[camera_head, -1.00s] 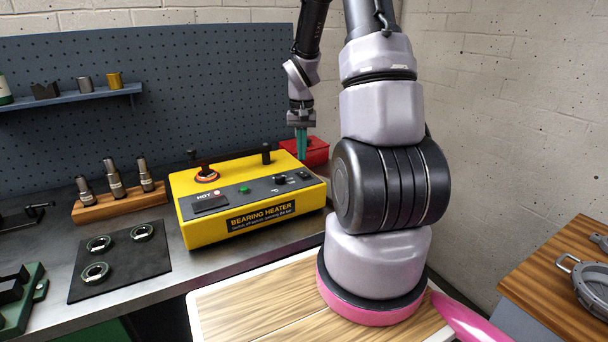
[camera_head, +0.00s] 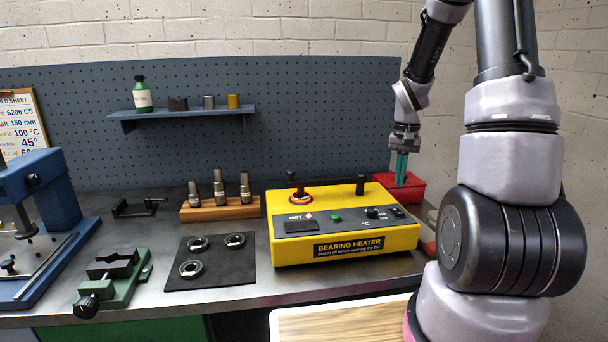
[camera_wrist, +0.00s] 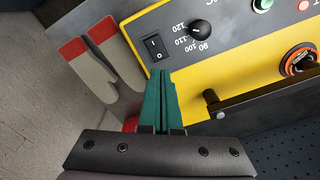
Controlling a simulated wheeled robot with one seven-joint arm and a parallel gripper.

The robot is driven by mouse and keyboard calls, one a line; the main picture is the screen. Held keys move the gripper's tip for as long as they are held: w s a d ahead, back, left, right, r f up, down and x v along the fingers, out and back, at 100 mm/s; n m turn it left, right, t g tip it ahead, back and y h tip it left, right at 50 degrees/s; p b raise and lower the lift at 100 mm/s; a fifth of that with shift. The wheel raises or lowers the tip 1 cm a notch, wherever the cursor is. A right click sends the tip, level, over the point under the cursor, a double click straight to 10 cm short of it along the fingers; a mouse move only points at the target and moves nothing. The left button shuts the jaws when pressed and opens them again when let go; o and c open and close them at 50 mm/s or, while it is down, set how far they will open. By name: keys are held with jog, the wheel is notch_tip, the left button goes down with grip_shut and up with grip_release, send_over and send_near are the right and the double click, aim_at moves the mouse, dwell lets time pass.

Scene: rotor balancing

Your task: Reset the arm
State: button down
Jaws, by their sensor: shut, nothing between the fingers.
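My gripper (camera_head: 402,168) hangs from my arm at the right, with its teal fingers pointing down near the right end of the yellow bearing heater (camera_head: 345,258). It overlaps the red bin (camera_head: 412,187) in the head view. In the wrist view the teal fingers of my gripper (camera_wrist: 160,100) are together with nothing between them. They lie over the heater's edge beside the power switch (camera_wrist: 157,46) and dial (camera_wrist: 197,31). How far above the surface they are, I cannot tell.
Three bearing rings lie on a black mat (camera_head: 218,281). A wooden block (camera_head: 220,210) holds several metal tools. A green vise (camera_head: 120,280) and a blue press (camera_head: 45,200) stand at the left. Grey gloves with red cuffs (camera_wrist: 95,60) lie beside the heater. A shelf (camera_head: 185,115) hangs behind.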

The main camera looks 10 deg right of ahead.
jog(key=s+a+r+t, duration=0.2)
jog(key=s+a+r, duration=0.1)
jog(key=r, duration=0.4)
jog(key=s+a+r+t, duration=0.1)
jog(key=s+a+r, duration=0.2)
jog(key=r, duration=0.5)
jog(key=s+a+r+t+y, duration=0.1)
jog(key=s+a+r+t, duration=0.1)
jog(key=s+r, duration=0.3)
jog(key=s+a+r+n+t+y, duration=0.1)
jog(key=s+a+r+t, duration=0.1)
jog(key=s+a+r, duration=0.3)
jog(key=s, duration=0.3)
jog(key=shift+s, duration=0.3)
jog(key=shift+a, duration=0.1)
